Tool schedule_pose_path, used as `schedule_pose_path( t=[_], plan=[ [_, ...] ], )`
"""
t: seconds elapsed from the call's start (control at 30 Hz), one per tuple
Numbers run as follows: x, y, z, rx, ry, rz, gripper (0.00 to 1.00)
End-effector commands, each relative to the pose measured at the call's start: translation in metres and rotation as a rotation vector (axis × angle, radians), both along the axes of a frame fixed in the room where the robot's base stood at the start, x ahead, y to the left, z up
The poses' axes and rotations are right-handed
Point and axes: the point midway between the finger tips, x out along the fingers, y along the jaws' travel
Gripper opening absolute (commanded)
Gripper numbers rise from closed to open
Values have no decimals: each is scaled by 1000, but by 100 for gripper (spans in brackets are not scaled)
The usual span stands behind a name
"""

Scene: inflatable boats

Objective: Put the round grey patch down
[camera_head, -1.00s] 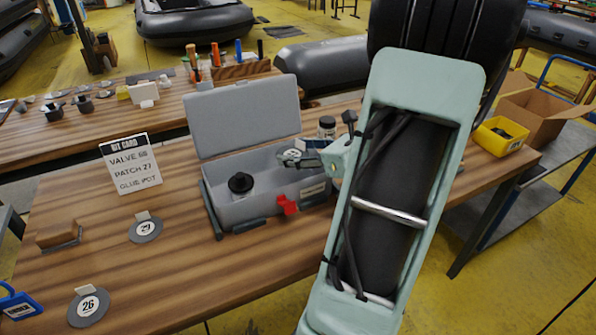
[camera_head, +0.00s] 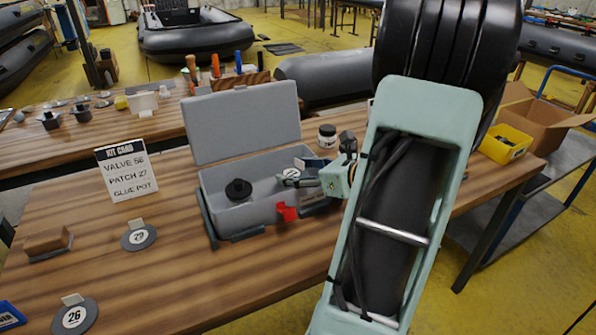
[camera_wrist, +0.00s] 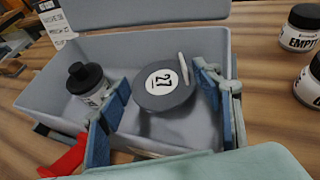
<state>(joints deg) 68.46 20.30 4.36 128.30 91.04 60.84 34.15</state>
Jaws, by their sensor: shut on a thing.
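The round grey patch (camera_wrist: 155,98), with a white label reading 27 and a pale upright tab, is between my gripper's (camera_wrist: 160,82) blue fingers. My gripper is shut on it. In the head view, the patch (camera_head: 290,173) and my gripper (camera_head: 311,174) are at the right part of the open grey box (camera_head: 245,216). The patch is over the box's inside; I cannot tell whether it touches the floor. A black-capped bottle-like piece (camera_wrist: 88,83) stands in the box's left part, apart from the patch.
The box lid (camera_head: 243,122) stands open behind. Jars (camera_wrist: 300,30) stand right of the box. A red clip (camera_head: 287,212) is on its front. Patches 29 (camera_head: 138,240) and 26 (camera_head: 75,318) lie left on the table. A kit card (camera_head: 127,172) lists patch 27.

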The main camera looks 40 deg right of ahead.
Motion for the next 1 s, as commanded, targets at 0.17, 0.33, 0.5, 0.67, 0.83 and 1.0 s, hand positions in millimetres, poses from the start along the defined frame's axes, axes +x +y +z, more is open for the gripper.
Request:
schedule_pose_path(
  t=[0.17,0.33,0.5,0.67,0.83,1.0],
  plan=[
    [0,1,-8,0,1,1,42],
    [-1,1,-9,1,6,1,65],
    [-2,1,-11,2,9,2,67],
    [-2,1,-2,2,10,2,67],
    [-25,-4,14,0,8,-4,67],
    [-62,-10,32,0,3,-4,67]
  ],
)
